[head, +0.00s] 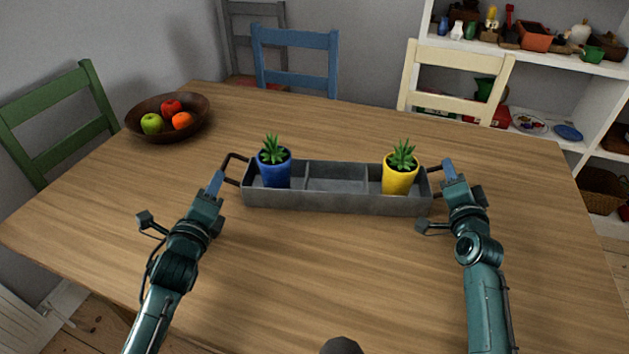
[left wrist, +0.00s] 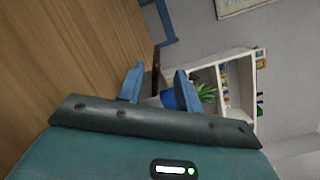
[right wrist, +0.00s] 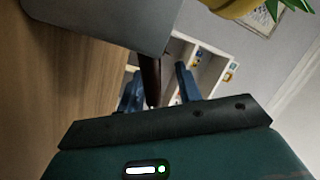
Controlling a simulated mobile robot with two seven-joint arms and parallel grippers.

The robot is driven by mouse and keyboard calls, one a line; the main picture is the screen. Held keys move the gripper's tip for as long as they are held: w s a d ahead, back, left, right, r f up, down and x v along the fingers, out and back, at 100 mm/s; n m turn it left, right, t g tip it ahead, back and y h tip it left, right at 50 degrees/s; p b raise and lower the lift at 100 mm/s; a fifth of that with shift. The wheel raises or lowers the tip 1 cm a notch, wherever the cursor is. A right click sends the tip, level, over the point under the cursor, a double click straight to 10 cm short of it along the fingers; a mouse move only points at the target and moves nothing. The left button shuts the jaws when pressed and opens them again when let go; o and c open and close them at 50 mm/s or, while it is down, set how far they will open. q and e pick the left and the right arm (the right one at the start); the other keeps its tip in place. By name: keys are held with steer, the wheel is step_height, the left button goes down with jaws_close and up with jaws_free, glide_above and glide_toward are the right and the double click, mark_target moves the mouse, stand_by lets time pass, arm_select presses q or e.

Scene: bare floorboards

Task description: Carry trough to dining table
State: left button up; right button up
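The grey metal trough (head: 340,203) sits on the wooden dining table (head: 310,270), with a brown loop handle at each end. A blue pot with a green plant (head: 274,168) stands in its left compartment and a yellow pot with a plant (head: 400,175) in its right one. My left gripper (head: 217,182) is at the left handle (head: 232,160); in the left wrist view its fingers (left wrist: 158,85) are apart, with the handle between or just beyond them. My right gripper (head: 449,170) is at the right handle; its fingers (right wrist: 160,88) are apart around the handle (right wrist: 150,78).
A wooden bowl of fruit (head: 168,118) stands at the table's back left. Green (head: 60,115), blue (head: 296,60) and cream (head: 455,80) chairs surround the table. A white shelf (head: 560,65) with toys and pots is behind. The table's front is clear.

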arm_select(q)
steer(key=s, duration=0.4)
steer(key=shift+s, duration=0.2)
arm_select(e)
steer(key=s, duration=1.1)
steer(key=shift+s, duration=0.5)
